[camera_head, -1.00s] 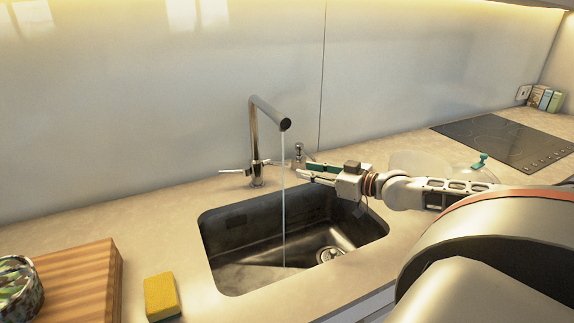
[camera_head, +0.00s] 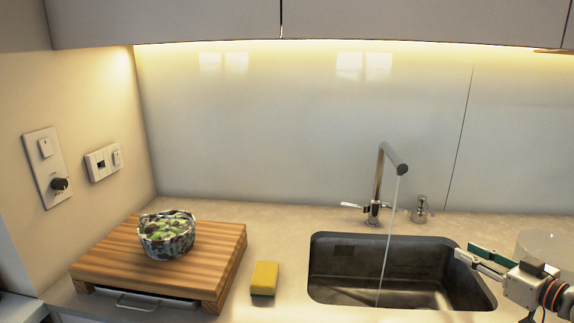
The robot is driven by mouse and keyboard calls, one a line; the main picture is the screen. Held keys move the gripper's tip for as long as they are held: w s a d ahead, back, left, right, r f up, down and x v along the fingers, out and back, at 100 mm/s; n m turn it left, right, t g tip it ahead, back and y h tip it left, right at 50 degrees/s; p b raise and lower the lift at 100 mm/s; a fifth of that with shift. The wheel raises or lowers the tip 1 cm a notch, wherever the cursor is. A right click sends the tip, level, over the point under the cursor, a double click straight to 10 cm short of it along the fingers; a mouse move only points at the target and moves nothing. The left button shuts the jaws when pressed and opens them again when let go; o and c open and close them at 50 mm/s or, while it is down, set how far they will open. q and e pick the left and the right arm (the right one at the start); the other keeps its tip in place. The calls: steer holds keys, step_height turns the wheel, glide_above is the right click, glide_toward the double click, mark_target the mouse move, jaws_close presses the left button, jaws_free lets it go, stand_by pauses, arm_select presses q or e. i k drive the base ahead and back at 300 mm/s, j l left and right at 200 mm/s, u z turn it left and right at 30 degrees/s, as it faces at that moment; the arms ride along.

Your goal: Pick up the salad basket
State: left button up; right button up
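The salad basket (camera_head: 167,235) is a round patterned bowl with green leaves in it. It stands upright on the wooden board (camera_head: 215,243) at the left of the counter. My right gripper (camera_head: 465,252) is at the right edge of the sink, far to the right of the basket. Its fingers are apart, and I see nothing between them. My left gripper is not in view.
Water runs from the tap (camera_head: 379,190) into the dark sink (camera_head: 333,262). A yellow sponge (camera_head: 264,278) lies between board and sink. A soap dispenser (camera_head: 421,208) stands behind the sink, and a clear bowl (camera_head: 545,245) is at the right. Upper cabinets (camera_head: 180,22) hang above.

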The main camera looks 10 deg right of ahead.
mark_target(170, 234)
steer(key=k+l, duration=0.1)
steer(key=k, duration=0.35)
steer(key=k+l, duration=0.15)
steer(key=k, duration=0.35)
